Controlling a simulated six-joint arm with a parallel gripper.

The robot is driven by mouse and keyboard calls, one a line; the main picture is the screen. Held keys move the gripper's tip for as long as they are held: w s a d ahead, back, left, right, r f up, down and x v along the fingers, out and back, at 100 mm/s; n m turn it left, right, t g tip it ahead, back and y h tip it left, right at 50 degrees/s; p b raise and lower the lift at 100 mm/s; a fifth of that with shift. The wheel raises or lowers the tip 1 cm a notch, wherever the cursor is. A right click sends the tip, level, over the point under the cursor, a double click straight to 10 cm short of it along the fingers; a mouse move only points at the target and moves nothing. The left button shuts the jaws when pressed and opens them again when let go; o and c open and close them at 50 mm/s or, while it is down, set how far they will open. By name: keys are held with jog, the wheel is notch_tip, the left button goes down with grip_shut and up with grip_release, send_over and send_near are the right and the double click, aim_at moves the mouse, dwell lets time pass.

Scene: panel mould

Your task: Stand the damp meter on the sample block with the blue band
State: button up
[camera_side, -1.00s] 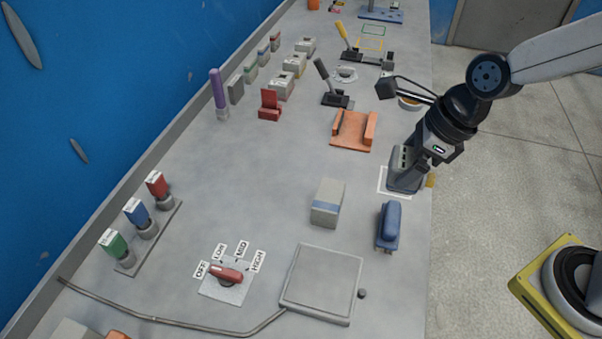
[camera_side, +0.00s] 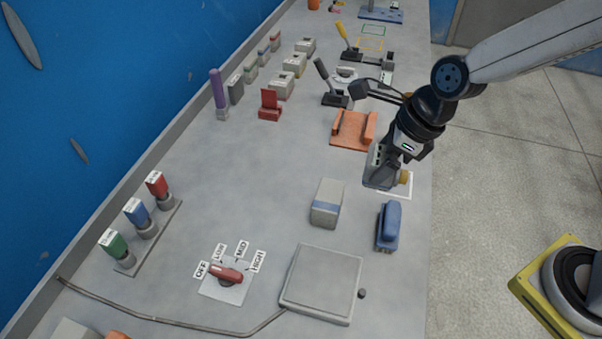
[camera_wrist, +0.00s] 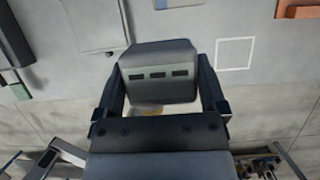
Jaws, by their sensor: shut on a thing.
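The sample block with the blue band (camera_side: 328,204) is a grey block standing on the bench, left of the blue tool. A sliver of it shows at the top of the wrist view (camera_wrist: 178,3). My gripper (camera_side: 384,168) is shut on the damp meter (camera_side: 380,179), a grey body with dark slots on one face and a yellow part low at its side. In the wrist view the damp meter (camera_wrist: 157,62) sits between both fingers. It appears to be above the bench, to the right of and beyond the block, apart from it.
A white outlined square (camera_side: 403,190) lies bare on the bench. A blue tool (camera_side: 388,226) stands close right of the block. An orange cradle (camera_side: 353,131) stands behind, and a grey plate (camera_side: 322,283) lies in front.

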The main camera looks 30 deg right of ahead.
jog(key=shift+w+a+f, duration=0.5)
jog(key=shift+w+f, duration=0.7)
jog(key=shift+w, duration=0.2)
jog(key=shift+w+a+f, duration=0.5)
jog(key=shift+w+f, duration=0.75)
jog(key=shift+w, duration=0.2)
jog(key=shift+w+a+f, duration=0.5)
jog(key=shift+w+f, duration=0.7)
jog(key=shift+w, duration=0.2)
jog(key=shift+w+a+f, duration=0.1)
jog(key=shift+w+f, duration=0.15)
jog(key=shift+f, duration=1.55)
jog(key=shift+f, duration=0.15)
jog(key=o, duration=1.3)
